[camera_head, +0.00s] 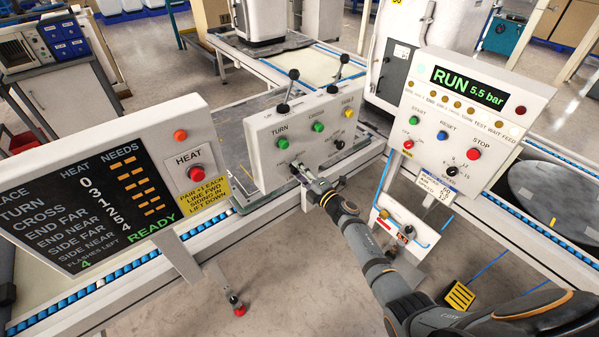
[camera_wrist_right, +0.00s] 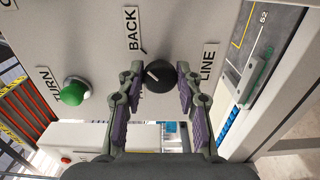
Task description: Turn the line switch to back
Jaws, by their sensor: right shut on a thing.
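The line switch is a round black knob (camera_wrist_right: 161,77) on the grey panel, with a LINE label (camera_wrist_right: 208,63) to its right and a BACK label (camera_wrist_right: 132,29) at its upper left in the right wrist view. Its short white mark points up and left, towards the BACK side. Another label left of the knob is mostly hidden by a finger. My right gripper (camera_wrist_right: 159,84) is shut on the knob, one finger on each side. In the head view the right gripper (camera_head: 304,175) is at the panel's lower front, hiding the knob.
The panel (camera_head: 262,133) carries green TURN (camera_head: 282,142) and CROSS (camera_head: 318,127) buttons, a yellow button (camera_head: 348,113) and two levers on top. A HEAT board (camera_head: 75,190) stands left. A RUN 5.5 bar control box (camera_head: 470,115) stands right of my arm.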

